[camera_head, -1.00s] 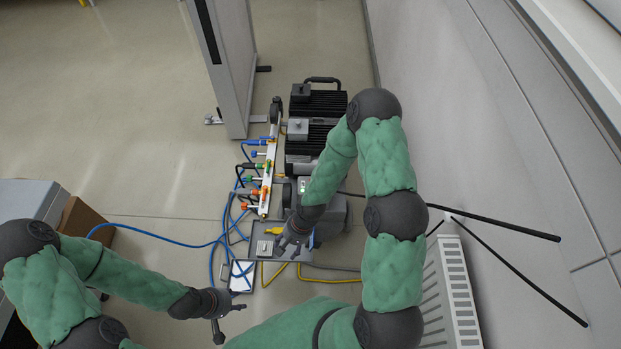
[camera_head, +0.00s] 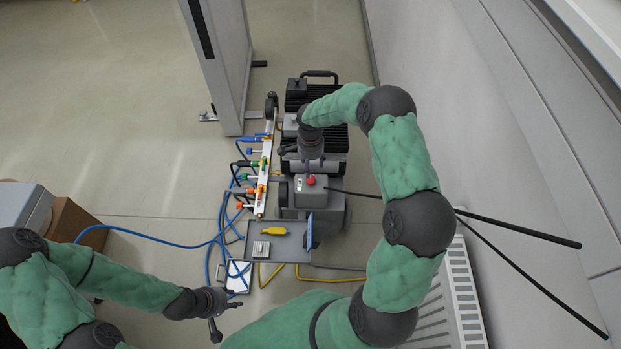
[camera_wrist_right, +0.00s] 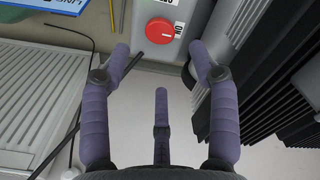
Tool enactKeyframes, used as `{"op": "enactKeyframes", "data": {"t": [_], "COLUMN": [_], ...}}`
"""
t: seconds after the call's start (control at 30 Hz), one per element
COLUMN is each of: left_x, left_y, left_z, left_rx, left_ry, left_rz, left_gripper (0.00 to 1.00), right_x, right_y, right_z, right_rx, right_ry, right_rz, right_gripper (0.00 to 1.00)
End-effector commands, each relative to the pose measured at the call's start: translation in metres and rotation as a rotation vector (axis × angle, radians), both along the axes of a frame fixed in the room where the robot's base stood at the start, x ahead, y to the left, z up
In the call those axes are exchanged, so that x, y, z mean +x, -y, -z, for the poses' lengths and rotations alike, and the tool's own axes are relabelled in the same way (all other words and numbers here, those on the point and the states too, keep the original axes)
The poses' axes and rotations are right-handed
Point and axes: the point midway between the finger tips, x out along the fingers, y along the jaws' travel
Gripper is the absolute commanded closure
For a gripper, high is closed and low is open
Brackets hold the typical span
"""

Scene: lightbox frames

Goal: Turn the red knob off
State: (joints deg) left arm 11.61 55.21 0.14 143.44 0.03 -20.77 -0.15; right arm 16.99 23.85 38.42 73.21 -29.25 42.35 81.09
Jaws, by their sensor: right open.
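The red knob (camera_head: 310,181) sits on a grey box with a small green-lit panel (camera_head: 299,186). In the right wrist view the round red knob (camera_wrist_right: 160,30) is at the top centre, on a pale panel with an "ON" label beside it. My right gripper (camera_wrist_right: 160,62) is open and empty, its fingers spread on either side below the knob and apart from it. In the head view my right gripper (camera_head: 309,165) is over the machine, just above the knob in the picture, its fingers partly hidden. My left gripper (camera_head: 227,315) is open and empty at the lower left, away from the knob.
A manifold bar with coloured valves (camera_head: 265,165) and blue hoses stands left of the box. A grey tray (camera_head: 290,252) with a yellow item (camera_head: 273,231) lies in front. Black finned motor housings (camera_head: 318,95) are behind. A radiator (camera_head: 462,300) and wall are at right; open floor is left.

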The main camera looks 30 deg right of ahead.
Motion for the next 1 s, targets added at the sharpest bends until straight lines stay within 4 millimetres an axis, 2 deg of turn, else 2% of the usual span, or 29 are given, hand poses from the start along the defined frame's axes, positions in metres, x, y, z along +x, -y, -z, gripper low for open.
{"op": "enactKeyframes", "data": {"t": [0.03, 0.1, 0.4, 0.6, 0.87, 0.9, 1.0], "left_x": [0.000, 0.000, 0.000, 0.000, 0.000, 0.000, 0.000], "left_y": [0.000, 0.000, 0.000, 0.000, 0.000, 0.000, 0.000], "left_z": [0.007, 0.012, 0.028, 0.031, 0.031, 0.031, 0.031], "left_rx": [0.000, 0.000, 0.000, 0.000, 0.000, 0.000, 0.000], "left_ry": [0.000, 0.000, 0.000, 0.000, 0.000, 0.000, 0.000], "left_rz": [0.000, 0.000, 0.000, 0.000, 0.000, 0.000, 0.000], "left_gripper": [0.60, 0.60, 0.60, 0.60, 0.60, 0.60, 0.60], "right_x": [-0.001, 0.000, 0.000, 0.000, 0.000, 0.000, 0.000], "right_y": [0.000, 0.000, 0.000, 0.000, 0.000, 0.000, 0.000], "right_z": [0.013, 0.027, 0.071, 0.081, 0.082, 0.081, 0.081], "right_rx": [0.001, 0.002, 0.001, 0.001, 0.001, 0.001, 0.001], "right_ry": [-0.002, -0.001, 0.000, 0.001, 0.002, 0.002, 0.002], "right_rz": [0.000, 0.000, -0.002, -0.001, -0.002, -0.002, -0.002], "right_gripper": [0.39, 0.39, 0.39, 0.39, 0.39, 0.42, 0.70]}}
